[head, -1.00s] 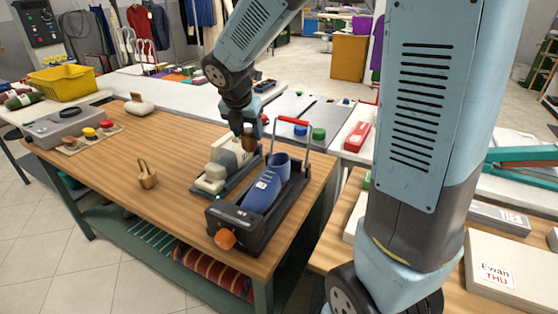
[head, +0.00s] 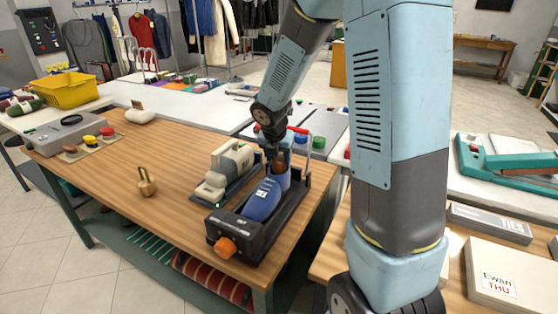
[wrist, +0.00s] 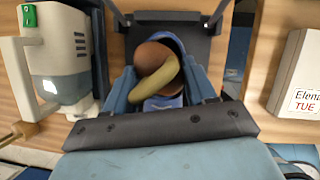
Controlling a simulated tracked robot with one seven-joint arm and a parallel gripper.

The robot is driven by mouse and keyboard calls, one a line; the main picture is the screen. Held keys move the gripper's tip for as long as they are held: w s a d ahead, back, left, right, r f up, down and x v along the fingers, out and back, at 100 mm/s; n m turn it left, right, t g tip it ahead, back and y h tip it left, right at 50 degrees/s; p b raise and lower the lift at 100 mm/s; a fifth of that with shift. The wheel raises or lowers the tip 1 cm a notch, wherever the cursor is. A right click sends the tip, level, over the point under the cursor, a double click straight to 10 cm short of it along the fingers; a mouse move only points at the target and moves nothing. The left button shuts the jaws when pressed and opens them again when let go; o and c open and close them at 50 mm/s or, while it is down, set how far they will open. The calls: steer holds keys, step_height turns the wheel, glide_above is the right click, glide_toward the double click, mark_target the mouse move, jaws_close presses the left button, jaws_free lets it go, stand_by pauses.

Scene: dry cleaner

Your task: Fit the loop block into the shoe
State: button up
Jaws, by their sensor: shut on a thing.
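The loop block (wrist: 146,57) is brown and rounded, with a yellowish loop across its top. My gripper (wrist: 163,85) is shut on it, with one blue finger at each side of the loop. The blue shoe (head: 262,200) sits in a black stand with an orange knob, its toe towards the knob. In the head view, my gripper (head: 279,150) is above the shoe's opening and the block's brown side (head: 280,166) shows at the opening. In the wrist view, blue shoe edges show around the block. How deep the block sits is hidden.
A cream-and-grey device (head: 228,163) stands close left of the stand (head: 252,238). A brass piece with a ring-like top (head: 147,182) stands on the wooden table (head: 120,205), with free room around it. A button box (head: 68,132) is at the table's far left.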

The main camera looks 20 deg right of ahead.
steer(key=shift+f, duration=0.75)
steer(key=shift+f, duration=0.2)
steer(key=shift+s+f, duration=0.15)
steer(key=shift+f, duration=0.1)
